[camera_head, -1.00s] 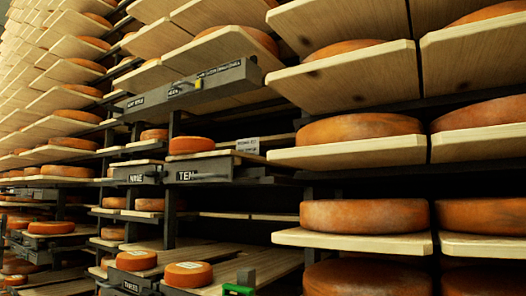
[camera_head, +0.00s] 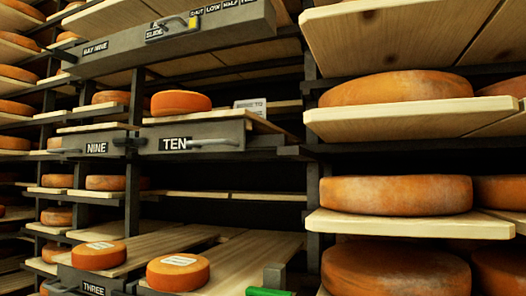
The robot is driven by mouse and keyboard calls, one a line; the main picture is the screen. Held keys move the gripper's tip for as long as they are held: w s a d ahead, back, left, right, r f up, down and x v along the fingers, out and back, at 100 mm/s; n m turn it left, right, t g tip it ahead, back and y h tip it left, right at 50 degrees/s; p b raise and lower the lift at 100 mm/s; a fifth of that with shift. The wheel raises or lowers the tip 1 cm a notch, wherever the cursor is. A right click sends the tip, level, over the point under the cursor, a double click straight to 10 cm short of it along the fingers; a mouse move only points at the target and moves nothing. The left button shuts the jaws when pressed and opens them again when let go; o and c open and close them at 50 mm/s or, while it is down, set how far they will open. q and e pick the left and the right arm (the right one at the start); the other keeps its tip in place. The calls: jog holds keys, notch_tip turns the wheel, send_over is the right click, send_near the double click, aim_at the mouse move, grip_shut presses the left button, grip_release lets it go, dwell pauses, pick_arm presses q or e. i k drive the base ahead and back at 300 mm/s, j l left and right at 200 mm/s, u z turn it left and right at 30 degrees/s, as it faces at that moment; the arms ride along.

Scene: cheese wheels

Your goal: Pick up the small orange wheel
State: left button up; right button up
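Several small orange wheels are in view, and I cannot tell which one the task means. One plain small orange wheel (camera_head: 181,103) sits on the board above the plate marked TEN (camera_head: 174,144). Two more small wheels with white labels on top, a left one (camera_head: 99,255) and a right one (camera_head: 178,273), lie on low wooden boards near the plate marked THREE. Neither of my grippers shows in the head view.
Large orange wheels (camera_head: 395,195) rest on boards of the right rack (camera_head: 411,224). A grey beam (camera_head: 110,55) with a handle spans above the TEN board. A green object (camera_head: 268,291) shows at the bottom edge.

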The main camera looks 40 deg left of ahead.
aim_at(173, 103)
jog(key=j+z, duration=0.15)
jog(key=j, duration=0.25)
jog(key=k+j+z, duration=0.1)
jog(key=j, duration=0.35)
jog(key=k+j+z, duration=0.15)
jog(key=j, duration=0.25)
jog(key=k+j+z, duration=0.15)
jog(key=j, duration=0.25)
jog(key=k+j+z, duration=0.1)
jog(key=j, duration=0.25)
jog(key=k+j, duration=0.15)
jog(key=j, duration=0.25)
jog(key=k+j, duration=0.2)
jog(key=j, duration=0.2)
jog(key=k+j, duration=0.15)
jog(key=j, duration=0.25)
jog(key=k+j, duration=0.15)
jog(key=j, duration=0.25)
jog(key=k+j, duration=0.2)
jog(key=j, duration=0.2)
jog(key=i+j+z, duration=0.05)
